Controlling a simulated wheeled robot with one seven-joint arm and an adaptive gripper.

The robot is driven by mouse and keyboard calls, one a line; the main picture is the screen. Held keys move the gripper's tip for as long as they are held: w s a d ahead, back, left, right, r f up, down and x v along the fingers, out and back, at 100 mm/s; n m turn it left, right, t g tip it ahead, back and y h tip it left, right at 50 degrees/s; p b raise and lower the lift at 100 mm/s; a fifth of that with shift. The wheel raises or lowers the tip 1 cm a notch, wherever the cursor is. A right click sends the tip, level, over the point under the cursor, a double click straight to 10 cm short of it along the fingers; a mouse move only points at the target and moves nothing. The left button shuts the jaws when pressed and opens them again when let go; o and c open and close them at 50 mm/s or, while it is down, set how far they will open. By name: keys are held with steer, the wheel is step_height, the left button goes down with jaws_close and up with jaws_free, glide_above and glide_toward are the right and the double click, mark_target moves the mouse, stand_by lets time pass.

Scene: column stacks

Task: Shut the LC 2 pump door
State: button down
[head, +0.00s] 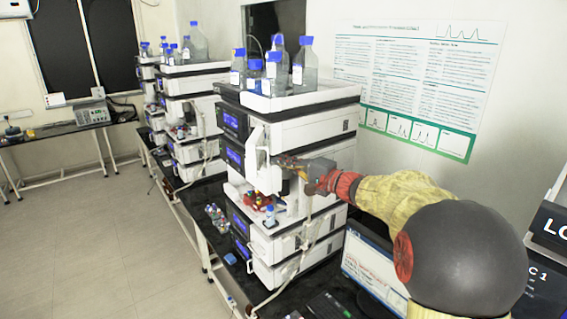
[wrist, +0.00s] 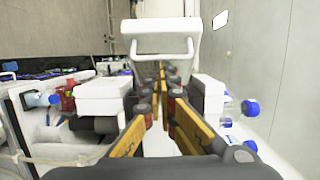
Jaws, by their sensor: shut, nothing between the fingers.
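The nearest instrument stack (head: 310,132) has a white panel with a handle (head: 258,150) at its front, which looks like a pump door standing out from the stack. I cannot read a label that says it is LC 2. My gripper (head: 284,161) is at the front of this stack, just right of the handle panel, with its fingers shut and empty. In the wrist view, the shut fingers (wrist: 163,78) point at a white panel with a raised handle (wrist: 162,56). The tips are close below the handle; whether they touch it is not clear.
Blue-capped bottles (head: 276,66) stand in a white tray on top of the stack. Small vials (head: 216,216) sit on the dark bench beside it. Two more stacks (head: 192,112) stand behind. A monitor (head: 372,268) is below my arm. The floor (head: 100,230) at left is clear.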

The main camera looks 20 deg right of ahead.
steer(key=shift+a+f+b, duration=0.1)
steer(key=shift+b, duration=0.3)
steer(key=shift+a+m+h+b, duration=0.35)
steer(key=shift+h+b, duration=0.25)
steer(key=shift+b, duration=0.3)
